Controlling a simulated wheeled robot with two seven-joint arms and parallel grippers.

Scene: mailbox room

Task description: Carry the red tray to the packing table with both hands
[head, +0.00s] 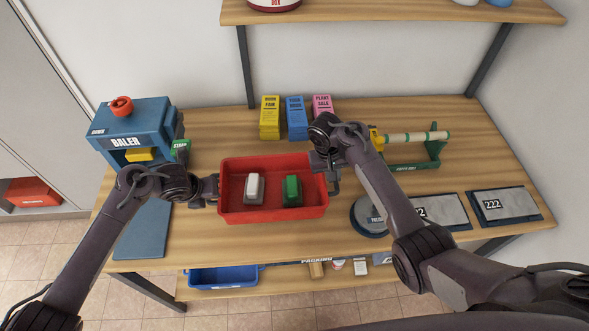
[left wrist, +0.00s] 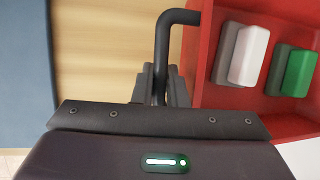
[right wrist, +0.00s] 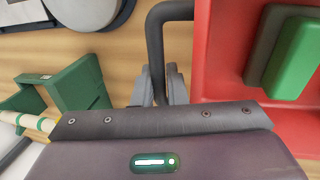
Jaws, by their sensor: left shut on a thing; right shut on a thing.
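The red tray (head: 240,213) is over the wooden packing table (head: 400,262), at the middle of its top in the head view. It holds a white-topped block (head: 254,188) and a green-topped block (head: 292,190), both on dark bases. My left gripper (head: 212,190) is shut on the tray's left black handle, which shows in the left wrist view (left wrist: 162,60). My right gripper (head: 332,172) is shut on the right black handle, which shows in the right wrist view (right wrist: 155,50). The tray looks level. I cannot tell whether its bottom touches the table.
A blue baler (head: 135,125) stands at the back left, a blue mat (head: 143,232) in front. A green roll holder (head: 420,160), a round scale (head: 368,218) and grey panels (head: 505,204) lie right. A shelf (head: 390,11) hangs above.

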